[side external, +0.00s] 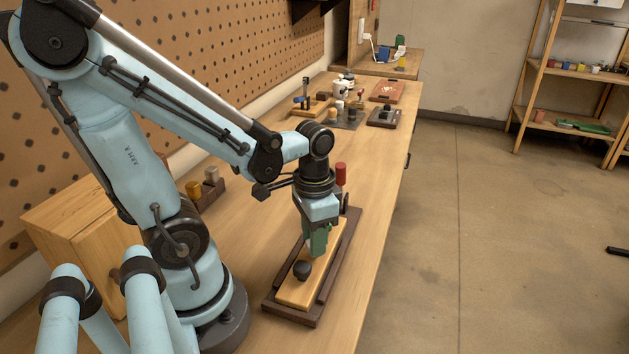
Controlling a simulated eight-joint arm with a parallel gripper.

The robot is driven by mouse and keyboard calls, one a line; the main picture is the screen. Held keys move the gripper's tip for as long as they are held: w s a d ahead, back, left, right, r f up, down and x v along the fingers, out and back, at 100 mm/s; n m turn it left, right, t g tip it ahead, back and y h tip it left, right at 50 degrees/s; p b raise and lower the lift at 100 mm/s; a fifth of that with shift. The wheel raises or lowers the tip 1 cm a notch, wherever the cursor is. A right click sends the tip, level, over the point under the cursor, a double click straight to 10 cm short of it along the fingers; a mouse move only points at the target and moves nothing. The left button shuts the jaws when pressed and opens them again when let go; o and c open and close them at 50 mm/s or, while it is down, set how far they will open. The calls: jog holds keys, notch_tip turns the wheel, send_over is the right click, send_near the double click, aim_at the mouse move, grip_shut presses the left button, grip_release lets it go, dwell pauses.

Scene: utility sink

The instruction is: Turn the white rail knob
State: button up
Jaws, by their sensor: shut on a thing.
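My gripper (318,248) points down over a wooden rail board, its green fingers low above the yellow-tan strip (292,292). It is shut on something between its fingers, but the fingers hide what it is. No white knob can be made out on the board; one could be hidden behind the fingers. The strip lies in a dark brown frame (318,290). A round black knob (302,270) stands on its near part, just in front of the fingers. A red upright handle (341,174) stands at the far end, behind my wrist.
The rail board lies near the right edge of the wooden bench (385,190). A wooden box (75,235) stands at the left.

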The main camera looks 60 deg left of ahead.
jog(key=m, duration=0.4)
jog(key=shift+m, duration=2.1)
jog(key=o, duration=1.1)
jog(key=shift+c, duration=0.2)
notch_tip(320, 180, up, 12)
